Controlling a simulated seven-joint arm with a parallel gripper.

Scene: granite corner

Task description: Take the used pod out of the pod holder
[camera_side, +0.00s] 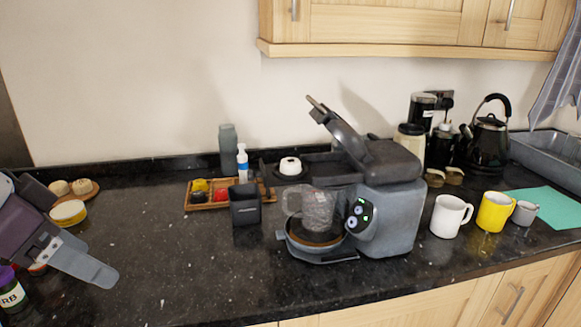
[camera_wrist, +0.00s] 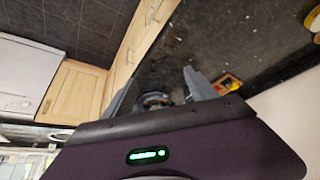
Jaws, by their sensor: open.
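The coffee machine (camera_side: 392,205) stands mid-counter with its lid (camera_side: 340,128) raised. A white, round pod with a dark centre (camera_side: 290,166) sits in the dark pod holder (camera_side: 268,168) that sticks out at the machine's left. A clear glass mug (camera_side: 318,212) stands on the drip tray (camera_side: 325,256) below it. My gripper (camera_side: 102,270) is at the far left of the side view, well away from the holder. In the wrist view my gripper (camera_wrist: 158,88) has its fingers apart with nothing between them. The pod cannot be made out there.
A black open bin (camera_side: 245,210) stands left of the machine, before a wooden tray (camera_side: 197,204) of colored items and bottles (camera_side: 228,148). Mugs (camera_side: 450,216) and a kettle (camera_side: 490,138) are at right.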

